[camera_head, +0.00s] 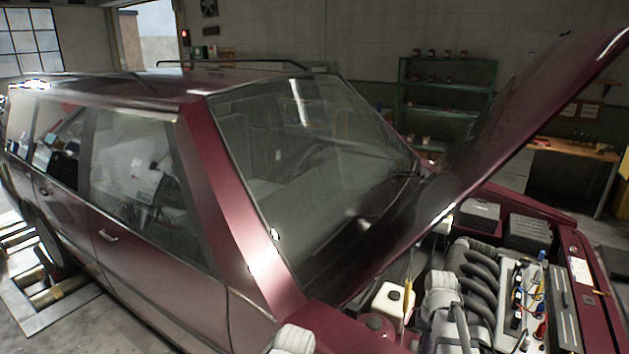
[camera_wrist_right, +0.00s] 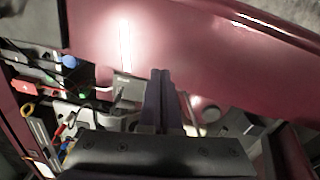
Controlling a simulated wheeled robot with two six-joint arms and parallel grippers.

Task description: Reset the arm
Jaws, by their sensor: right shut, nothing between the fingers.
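My right gripper (camera_wrist_right: 160,75) shows in the right wrist view with its two dark fingers together and nothing between them. I cannot clearly pick out the right gripper's fingers in the head view. My left gripper is not in view.
The hood slants across the right of the head view, close above the engine bay. A white reservoir (camera_head: 388,298) sits in the bay. Green shelves (camera_head: 445,85) and a wooden bench (camera_head: 565,148) stand behind. Floor rollers (camera_head: 58,292) lie by the car's rear wheel.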

